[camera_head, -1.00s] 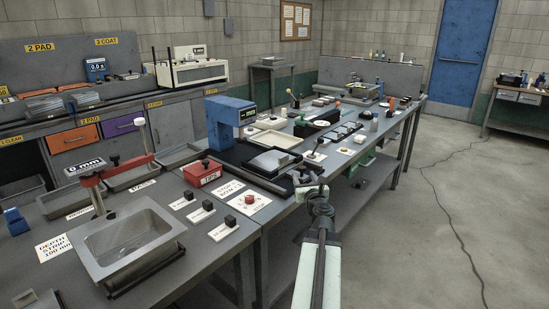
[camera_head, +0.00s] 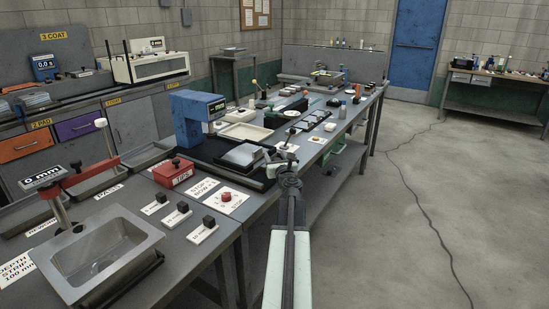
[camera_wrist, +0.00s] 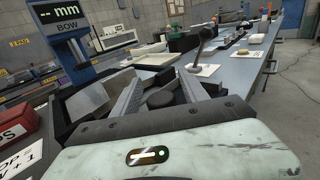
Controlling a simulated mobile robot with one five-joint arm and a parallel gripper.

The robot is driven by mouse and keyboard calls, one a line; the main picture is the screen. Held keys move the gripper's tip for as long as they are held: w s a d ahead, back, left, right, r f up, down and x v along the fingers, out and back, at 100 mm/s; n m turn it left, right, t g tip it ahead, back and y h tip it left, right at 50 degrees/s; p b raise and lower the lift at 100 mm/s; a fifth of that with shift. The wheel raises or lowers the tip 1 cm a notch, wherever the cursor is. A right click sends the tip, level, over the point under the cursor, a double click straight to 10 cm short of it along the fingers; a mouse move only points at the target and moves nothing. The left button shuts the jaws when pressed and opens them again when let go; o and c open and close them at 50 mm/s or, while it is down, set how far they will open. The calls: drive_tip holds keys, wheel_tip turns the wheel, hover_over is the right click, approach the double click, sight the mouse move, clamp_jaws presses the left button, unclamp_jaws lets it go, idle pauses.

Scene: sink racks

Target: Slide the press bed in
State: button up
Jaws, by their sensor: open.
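The blue press (camera_head: 198,120) stands on the bench, with a display on its head. Its dark bed (camera_head: 208,153) extends to the right of the press, carrying a grey metal block (camera_head: 243,154). My gripper (camera_head: 281,158) is at the bed's right end, near the bench's front edge. In the wrist view my gripper (camera_wrist: 160,90) is open, its two grey fingers spread. A dark round knob (camera_wrist: 161,98) shows between the fingers; I cannot tell whether they touch it. The press (camera_wrist: 62,40) stands at the upper left there, its display reading "-- mm BOW".
A red box (camera_head: 174,172), a red-button card (camera_head: 226,198) and several black-knobbed cards lie left of my arm. A metal basin (camera_head: 98,250) is at front left. A cream tray (camera_head: 246,132) sits behind the bed. Open floor (camera_head: 400,230) lies to the right.

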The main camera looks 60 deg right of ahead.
clamp_jaws()
idle(1.4)
